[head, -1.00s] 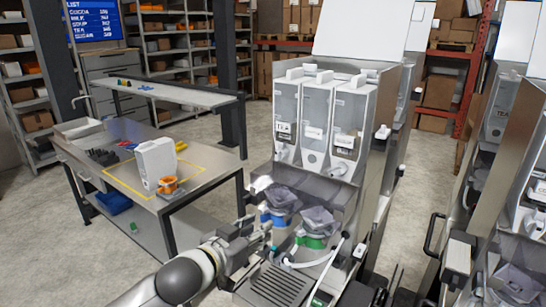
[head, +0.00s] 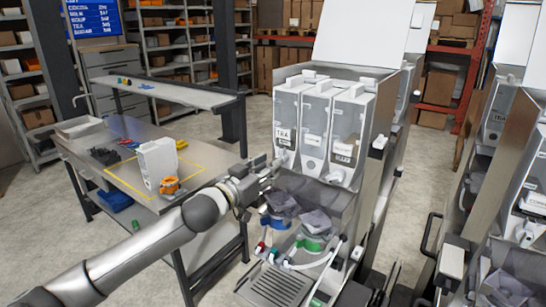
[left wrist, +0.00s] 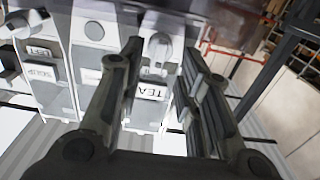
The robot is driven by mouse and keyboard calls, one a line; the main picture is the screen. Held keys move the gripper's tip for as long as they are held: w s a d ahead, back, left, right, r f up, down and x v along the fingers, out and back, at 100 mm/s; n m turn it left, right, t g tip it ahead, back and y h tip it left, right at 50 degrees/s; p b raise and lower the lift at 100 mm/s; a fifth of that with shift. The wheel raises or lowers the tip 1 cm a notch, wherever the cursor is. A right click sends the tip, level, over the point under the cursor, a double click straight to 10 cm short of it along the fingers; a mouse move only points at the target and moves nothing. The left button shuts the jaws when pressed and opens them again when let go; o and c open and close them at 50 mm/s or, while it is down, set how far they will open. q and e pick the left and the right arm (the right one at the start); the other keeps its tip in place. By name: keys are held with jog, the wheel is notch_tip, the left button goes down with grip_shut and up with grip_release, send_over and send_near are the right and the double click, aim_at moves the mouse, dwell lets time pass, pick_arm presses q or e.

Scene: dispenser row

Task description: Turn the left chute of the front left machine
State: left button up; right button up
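The front left machine (head: 345,185) stands in the middle of the head view, with three clear canisters side by side. The leftmost canister (head: 287,110) carries a TEA label (left wrist: 151,91). Its white left chute (head: 283,157) is low on its front and also shows in the left wrist view (left wrist: 160,45). My left gripper (head: 270,168) is just left of this chute in the head view. In the left wrist view its fingers (left wrist: 161,52) are apart, with the chute showing between their tips; contact cannot be told. My right gripper is not in view.
Below the canisters are grey funnels with a blue collar (head: 276,222) and a green collar (head: 313,243), above a drip grate (head: 275,287). A steel table (head: 110,175) with a white canister (head: 158,163) stands left. More machines (head: 505,215) stand right.

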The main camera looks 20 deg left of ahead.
pick_arm(q)
jog(key=shift+p+x, duration=0.4)
jog(key=shift+x, duration=1.05)
jog(key=shift+c, duration=0.5)
grip_shut()
